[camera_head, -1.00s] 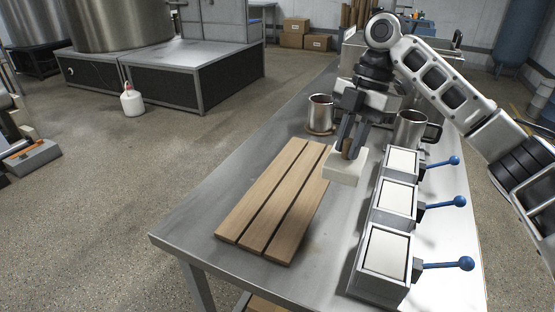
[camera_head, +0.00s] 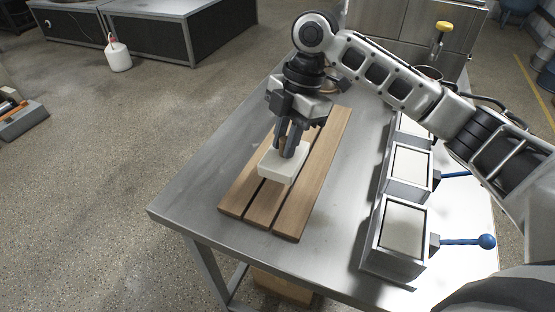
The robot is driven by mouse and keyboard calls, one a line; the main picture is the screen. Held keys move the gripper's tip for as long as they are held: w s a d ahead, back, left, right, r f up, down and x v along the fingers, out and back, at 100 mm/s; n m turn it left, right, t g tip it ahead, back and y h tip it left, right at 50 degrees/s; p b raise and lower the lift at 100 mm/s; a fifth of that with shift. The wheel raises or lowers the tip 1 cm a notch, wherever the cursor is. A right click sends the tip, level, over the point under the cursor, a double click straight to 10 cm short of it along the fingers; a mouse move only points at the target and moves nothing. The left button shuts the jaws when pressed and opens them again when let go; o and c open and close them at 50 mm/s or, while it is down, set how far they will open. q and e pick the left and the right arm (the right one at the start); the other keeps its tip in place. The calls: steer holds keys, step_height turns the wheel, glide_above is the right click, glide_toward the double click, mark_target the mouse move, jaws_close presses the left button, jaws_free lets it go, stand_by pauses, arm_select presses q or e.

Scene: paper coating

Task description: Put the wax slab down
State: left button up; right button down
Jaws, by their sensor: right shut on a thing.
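The white wax slab (camera_head: 280,166) is a pale rectangular block over the middle of the slatted wooden board (camera_head: 315,188). My right gripper (camera_head: 287,150) points down from above and is shut on the slab's upper side. I cannot tell whether the slab touches the slats or hangs just above them. The board has brown slats and lies on the metal table (camera_head: 213,182). My left gripper does not show.
A row of metal boxes with white tops (camera_head: 404,225) and blue-knobbed levers (camera_head: 467,241) stands on the table's right side. My right arm covers part of the row. The table strip between board and boxes is clear.

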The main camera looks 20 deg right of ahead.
mark_target(280, 155)
steer(key=shift+a+f, duration=0.25)
steer(key=shift+x, duration=2.45)
steer(key=c, duration=1.3)
jaws_free()
steer(key=shift+f, duration=0.1)
steer(key=v, duration=1.2)
steer(key=shift+a, duration=0.1)
